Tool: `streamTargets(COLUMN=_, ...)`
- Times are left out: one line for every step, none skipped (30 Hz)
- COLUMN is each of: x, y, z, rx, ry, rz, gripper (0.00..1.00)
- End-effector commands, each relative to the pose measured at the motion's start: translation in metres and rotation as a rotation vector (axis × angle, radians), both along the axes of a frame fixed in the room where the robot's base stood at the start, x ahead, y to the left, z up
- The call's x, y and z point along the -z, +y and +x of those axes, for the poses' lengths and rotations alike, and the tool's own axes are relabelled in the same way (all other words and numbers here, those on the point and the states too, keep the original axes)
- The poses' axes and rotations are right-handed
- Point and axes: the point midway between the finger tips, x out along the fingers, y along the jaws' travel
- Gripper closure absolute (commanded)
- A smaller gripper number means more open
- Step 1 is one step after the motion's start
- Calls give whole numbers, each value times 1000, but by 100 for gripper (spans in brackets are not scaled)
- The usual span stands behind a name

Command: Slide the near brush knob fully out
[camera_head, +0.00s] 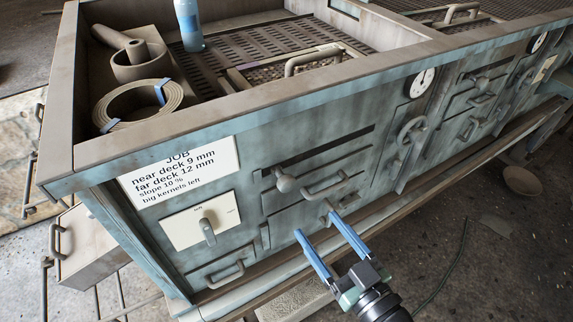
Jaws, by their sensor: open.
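The teal machine front (370,150) carries two knob-like parts near my gripper, and no readable label tells which is the brush knob. A small grey knob (325,219) sticks out low on the front, by my fingertips. A larger round knob (285,183) stands higher and to the left, beside a bar handle (326,184). My gripper (316,225) comes from the lower right with its two blue fingers spread apart. The small knob appears between or just beyond the fingertips; contact cannot be told. The gripper looks empty.
A dial switch (208,230) and a lower drawer handle (225,274) lie left of my gripper. A ledge (265,281) runs along the bottom of the front. A gauge (422,83) and handwheel (411,135) are at right.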

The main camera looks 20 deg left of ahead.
Motion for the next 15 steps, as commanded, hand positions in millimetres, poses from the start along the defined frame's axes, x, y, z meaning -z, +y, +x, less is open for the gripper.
streamTargets(x=-1, y=3, z=1, rx=-4, ry=-1, rz=4, gripper=24)
streamTargets(x=-1, y=5, z=2, rx=-5, ry=-2, rz=5, gripper=24)
streamTargets(x=-1, y=9, z=5, rx=-6, ry=-4, rz=5, gripper=24)
streamTargets(x=-1, y=12, z=7, rx=-6, ry=-4, rz=5, gripper=24)
streamTargets(x=-1, y=16, z=10, rx=-8, ry=-4, rz=5, gripper=24)
streamTargets(x=-1, y=22, z=15, rx=-7, ry=-4, rz=4, gripper=24)
streamTargets(x=-2, y=27, z=18, rx=-8, ry=-4, rz=4, gripper=24)
streamTargets(x=-2, y=32, z=23, rx=-7, ry=-4, rz=5, gripper=24)
streamTargets(x=-2, y=39, z=28, rx=-8, ry=-3, rz=4, gripper=24)
streamTargets(x=-2, y=44, z=32, rx=-8, ry=-2, rz=3, gripper=24)
streamTargets(x=-2, y=49, z=36, rx=-7, ry=-4, rz=3, gripper=24)
streamTargets(x=-2, y=56, z=41, rx=-8, ry=-2, rz=3, gripper=24)
streamTargets(x=-2, y=61, z=45, rx=-7, ry=-3, rz=3, gripper=24)
streamTargets(x=-2, y=66, z=49, rx=-7, ry=-3, rz=3, gripper=24)
streamTargets(x=-2, y=72, z=54, rx=-6, ry=-3, rz=3, gripper=24)
